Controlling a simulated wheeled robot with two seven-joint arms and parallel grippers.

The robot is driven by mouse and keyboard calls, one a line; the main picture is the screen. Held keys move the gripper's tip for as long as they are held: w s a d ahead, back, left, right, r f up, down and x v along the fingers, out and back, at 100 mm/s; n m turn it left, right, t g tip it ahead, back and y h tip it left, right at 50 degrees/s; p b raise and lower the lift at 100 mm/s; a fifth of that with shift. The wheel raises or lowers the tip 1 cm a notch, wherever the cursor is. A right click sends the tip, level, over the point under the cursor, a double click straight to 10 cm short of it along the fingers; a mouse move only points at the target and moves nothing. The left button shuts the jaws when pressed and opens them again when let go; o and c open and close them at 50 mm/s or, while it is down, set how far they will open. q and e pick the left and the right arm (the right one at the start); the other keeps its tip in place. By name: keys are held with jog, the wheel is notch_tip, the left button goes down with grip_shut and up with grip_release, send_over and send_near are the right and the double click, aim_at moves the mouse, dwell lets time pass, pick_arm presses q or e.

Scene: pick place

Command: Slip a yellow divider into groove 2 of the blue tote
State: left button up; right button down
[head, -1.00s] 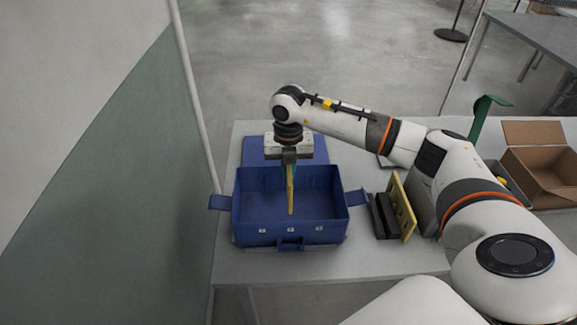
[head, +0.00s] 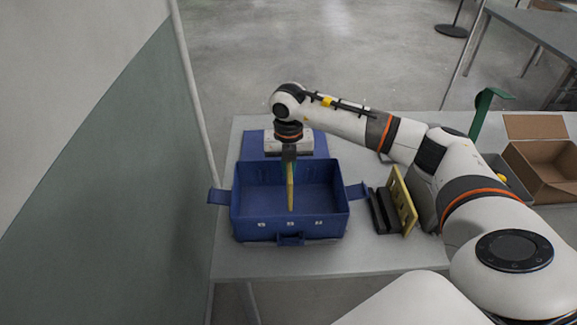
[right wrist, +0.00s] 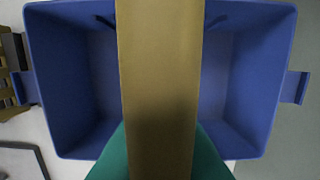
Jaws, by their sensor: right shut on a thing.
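The blue tote (head: 254,224) stands open on the table, with small white labels on its near wall. It fills much of the right wrist view (right wrist: 62,80). My right gripper (head: 290,165) points straight down over the tote and is shut on a yellow divider (head: 290,187). The divider hangs edge-on to the head camera, at about the middle of the tote's width. In the right wrist view the divider (right wrist: 160,80) covers the middle of the tote. I cannot tell whether it sits in a groove. My left gripper is not in view.
Yellow dividers (head: 402,203) stand in a black rack (head: 382,212) right of the tote. An open cardboard box (head: 545,165) lies at the far right. A blue lid or panel (head: 253,147) is behind the tote. A wall panel rises at left.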

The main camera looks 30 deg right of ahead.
jog(key=shift+f+b, duration=3.05)
jog(key=shift+f, duration=1.35)
dwell(0.6)
dwell(0.3)
jog(key=c, duration=1.4)
grip_release()
jog(key=c, duration=0.3)
jog(key=shift+r, duration=0.1)
jog(key=shift+r+p, duration=2.85)
jog(key=shift+r, duration=1.1)
